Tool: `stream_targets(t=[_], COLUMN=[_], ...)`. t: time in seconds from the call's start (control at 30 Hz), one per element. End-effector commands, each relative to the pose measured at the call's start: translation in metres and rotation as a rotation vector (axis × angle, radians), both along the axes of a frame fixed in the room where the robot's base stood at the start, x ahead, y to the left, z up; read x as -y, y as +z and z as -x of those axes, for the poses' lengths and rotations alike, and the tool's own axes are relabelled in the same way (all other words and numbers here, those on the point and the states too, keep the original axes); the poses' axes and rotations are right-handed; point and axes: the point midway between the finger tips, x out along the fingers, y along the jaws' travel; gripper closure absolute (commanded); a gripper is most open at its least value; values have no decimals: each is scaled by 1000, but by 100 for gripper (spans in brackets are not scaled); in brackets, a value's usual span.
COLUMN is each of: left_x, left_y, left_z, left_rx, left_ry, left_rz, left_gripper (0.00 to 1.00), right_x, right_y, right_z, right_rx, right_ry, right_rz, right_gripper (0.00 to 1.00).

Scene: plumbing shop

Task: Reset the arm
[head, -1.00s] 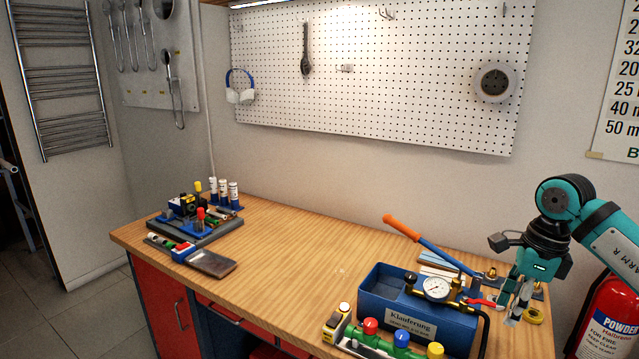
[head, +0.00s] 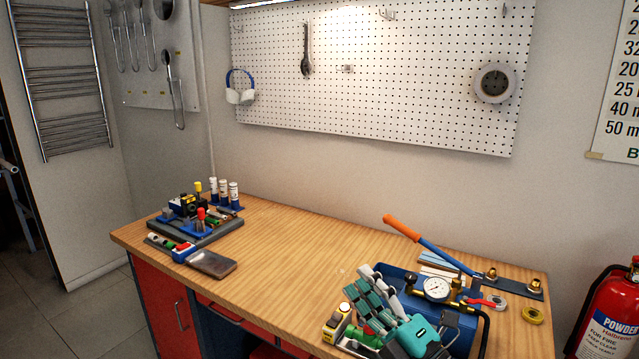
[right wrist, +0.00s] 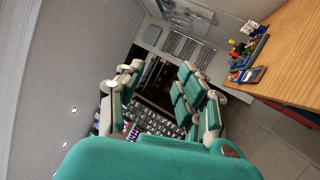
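My right gripper (head: 359,282) is teal and grey. In the head view it is over the front right of the workbench (head: 300,268), in front of the blue test pump (head: 455,328), and covers part of it. Its fingers point up and to the left. In the right wrist view, the right gripper (right wrist: 160,68) has its two fingers spread apart with nothing between them. I cannot tell whether it touches the pump or the valves below. My left gripper is not in view.
The pump has a pressure gauge (head: 437,288) and an orange-tipped lever (head: 402,228). A tape measure (head: 335,326) lies by the gripper. A fire extinguisher (head: 606,318) stands beside the bench. The bench's middle is clear.

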Motion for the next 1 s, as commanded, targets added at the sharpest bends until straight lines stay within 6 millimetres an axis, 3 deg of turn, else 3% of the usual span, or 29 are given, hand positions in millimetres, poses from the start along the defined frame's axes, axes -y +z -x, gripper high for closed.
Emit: stream_targets(t=[0.17,0.3,0.43,0.6,0.9,1.0], left_x=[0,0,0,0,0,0], left_y=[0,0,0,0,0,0], left_z=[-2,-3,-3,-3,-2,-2], left_rx=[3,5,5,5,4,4], left_ry=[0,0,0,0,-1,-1], left_rz=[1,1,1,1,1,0], left_gripper=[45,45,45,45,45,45], right_x=[78,117,133,137,132,130], right_y=[-93,-182,-245,-290,-324,-336], right_z=[8,52,110,175,268,285], right_rx=[-544,-934,-1232,-1492,-1813,-1883], right_ry=[-309,-528,-694,-842,-1025,-1066], right_rz=[-462,-702,-841,-933,-1003,-1009], right_gripper=[63,63,63,63,63,63])
